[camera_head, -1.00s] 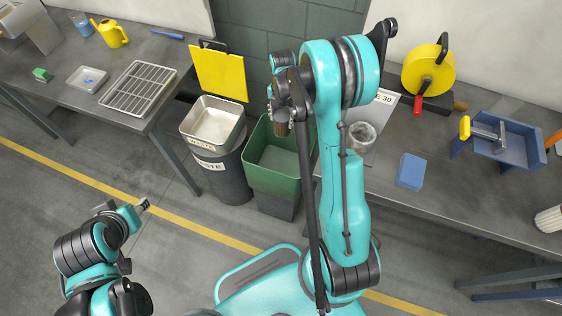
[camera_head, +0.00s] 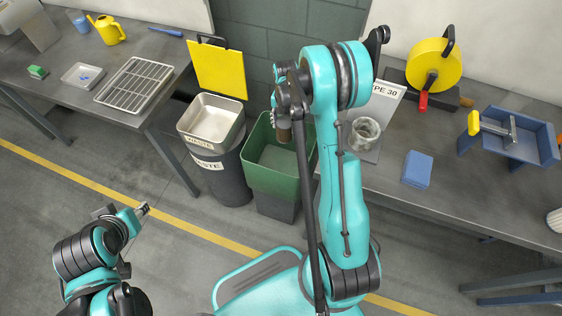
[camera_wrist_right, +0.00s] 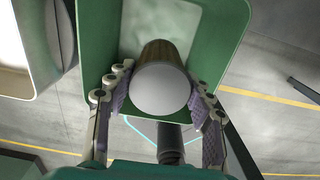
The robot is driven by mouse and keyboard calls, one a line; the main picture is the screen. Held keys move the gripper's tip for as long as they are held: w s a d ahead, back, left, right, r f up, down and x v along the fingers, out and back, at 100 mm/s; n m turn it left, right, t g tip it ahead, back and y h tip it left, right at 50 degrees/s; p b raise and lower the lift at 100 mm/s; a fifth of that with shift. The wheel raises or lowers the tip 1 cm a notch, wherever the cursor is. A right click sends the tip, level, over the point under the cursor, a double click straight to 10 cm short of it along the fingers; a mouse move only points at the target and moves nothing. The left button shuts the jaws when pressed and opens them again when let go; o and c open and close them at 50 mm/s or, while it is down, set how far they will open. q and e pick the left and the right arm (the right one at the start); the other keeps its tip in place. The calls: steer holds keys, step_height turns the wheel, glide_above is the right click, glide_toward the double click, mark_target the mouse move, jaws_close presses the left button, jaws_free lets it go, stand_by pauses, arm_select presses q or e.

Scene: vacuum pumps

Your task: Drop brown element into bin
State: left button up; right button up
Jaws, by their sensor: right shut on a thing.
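My right gripper (camera_head: 284,115) is shut on the brown element (camera_head: 284,134) and holds it above the green bin (camera_head: 270,182). In the right wrist view, the fingers (camera_wrist_right: 158,108) press on both sides of the element (camera_wrist_right: 165,55), a cylinder with a pale round end towards the camera and a brown side. The green bin's wall (camera_wrist_right: 98,40) shows behind it. My left gripper (camera_head: 142,210) is low at the left, away from the bins, and its jaws are too small to read. My right arm hides part of the green bin's right side.
A dark waste bin (camera_head: 222,178) with a metal tray-like top and raised yellow lid (camera_head: 220,70) stands left of the green bin. The right table (camera_head: 460,205) carries a glass jar (camera_head: 364,133), a blue block (camera_head: 417,169) and a yellow reel (camera_head: 432,62). A wire rack (camera_head: 136,82) lies on the left table.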

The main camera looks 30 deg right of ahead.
steer(key=o, duration=1.6)
steer(key=shift+r, duration=0.1)
step_height(320, 180, up, 12)
steer(key=s+a+r+m+t, duration=0.2)
steer(key=s+a+m, duration=0.3)
steer(key=m, duration=0.3)
steer(key=s+a+r+m+t, duration=0.2)
steer(key=s+a+r+m, duration=0.2)
steer(key=s+m, duration=0.3)
steer(key=s+a+r+m+t, duration=0.3)
steer(key=s+a+m, duration=0.3)
steer(key=m, duration=0.5)
steer(key=shift+s+a, duration=0.25)
steer(key=shift+s, duration=0.25)
